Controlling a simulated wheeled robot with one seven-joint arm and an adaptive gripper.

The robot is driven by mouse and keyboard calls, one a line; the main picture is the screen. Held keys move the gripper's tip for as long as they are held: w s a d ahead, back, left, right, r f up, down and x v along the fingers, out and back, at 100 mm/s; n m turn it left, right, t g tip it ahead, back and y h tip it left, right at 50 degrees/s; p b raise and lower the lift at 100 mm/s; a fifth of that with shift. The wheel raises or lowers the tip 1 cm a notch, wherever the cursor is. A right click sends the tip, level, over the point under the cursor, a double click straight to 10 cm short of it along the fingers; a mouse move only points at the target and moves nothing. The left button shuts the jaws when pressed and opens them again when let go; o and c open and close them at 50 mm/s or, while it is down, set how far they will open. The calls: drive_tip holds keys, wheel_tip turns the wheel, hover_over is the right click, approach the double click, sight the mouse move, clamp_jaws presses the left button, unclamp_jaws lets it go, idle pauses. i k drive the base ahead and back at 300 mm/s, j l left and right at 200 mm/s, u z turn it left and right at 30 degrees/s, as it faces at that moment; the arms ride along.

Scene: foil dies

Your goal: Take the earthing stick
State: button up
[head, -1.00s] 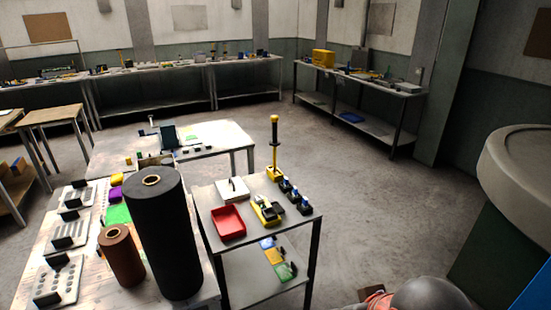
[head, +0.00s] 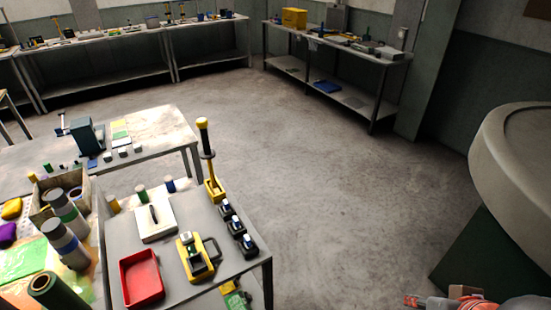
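The earthing stick appears to be the upright yellow and black rod (head: 206,155) at the back right of the grey cart (head: 120,235). It has a yellow knob on top, a black grip with a wider collar, and a yellow foot at the cart's edge. What looks like the end of my arm with my gripper (head: 413,300) shows as grey and orange parts at the bottom right, cut off by the frame. It is well apart from the stick, over on the right. Its fingers are too small and cropped to read.
On the cart are a red tray (head: 141,282), a yellow device (head: 194,257), several black blocks with blue tops (head: 238,228) and a white pad (head: 156,218). A table with rolls stands left. A large round-topped object (head: 520,165) stands right. The floor between is clear.

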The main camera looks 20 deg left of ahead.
sight(208, 153)
drive_tip(key=i+l, duration=0.1)
drive_tip(key=i, duration=0.45)
drive_tip(key=i+l+z, duration=0.1)
drive_tip(key=i, duration=0.5)
